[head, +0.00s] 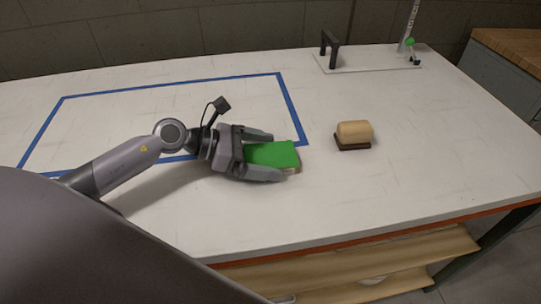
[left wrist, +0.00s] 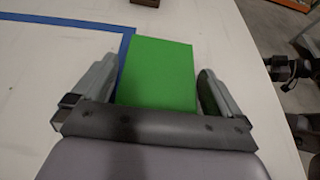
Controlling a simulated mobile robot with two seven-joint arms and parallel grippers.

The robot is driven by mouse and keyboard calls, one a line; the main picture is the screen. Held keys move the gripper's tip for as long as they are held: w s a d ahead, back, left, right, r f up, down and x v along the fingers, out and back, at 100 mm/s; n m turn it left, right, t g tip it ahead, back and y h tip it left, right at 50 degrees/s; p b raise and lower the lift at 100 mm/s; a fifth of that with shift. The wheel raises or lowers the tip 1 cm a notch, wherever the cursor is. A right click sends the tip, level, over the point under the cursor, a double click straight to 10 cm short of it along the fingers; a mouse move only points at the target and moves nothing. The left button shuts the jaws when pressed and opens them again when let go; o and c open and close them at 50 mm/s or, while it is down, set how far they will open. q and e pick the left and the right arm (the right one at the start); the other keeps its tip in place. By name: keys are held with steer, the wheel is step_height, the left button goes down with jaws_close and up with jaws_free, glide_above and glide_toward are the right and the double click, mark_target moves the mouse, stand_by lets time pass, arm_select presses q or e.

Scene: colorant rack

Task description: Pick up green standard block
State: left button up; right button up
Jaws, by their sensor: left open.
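The green standard block (head: 272,154) lies on the white table, by the right corner of the blue tape outline. My left gripper (head: 272,156) comes in from the left, with one finger on each side of the block. In the left wrist view the green block (left wrist: 157,75) sits between the open fingers of my left gripper (left wrist: 155,85).
A tan block with a dark base (head: 354,134) stands to the right of the green block. A pale plate (head: 368,62) with a black bracket and an upright post is at the back. The white table (head: 420,150) is clear around them. Its front edge is below.

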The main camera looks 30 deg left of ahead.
arm_select(q)
steer(key=c, duration=0.8)
steer(key=shift+r, duration=0.1)
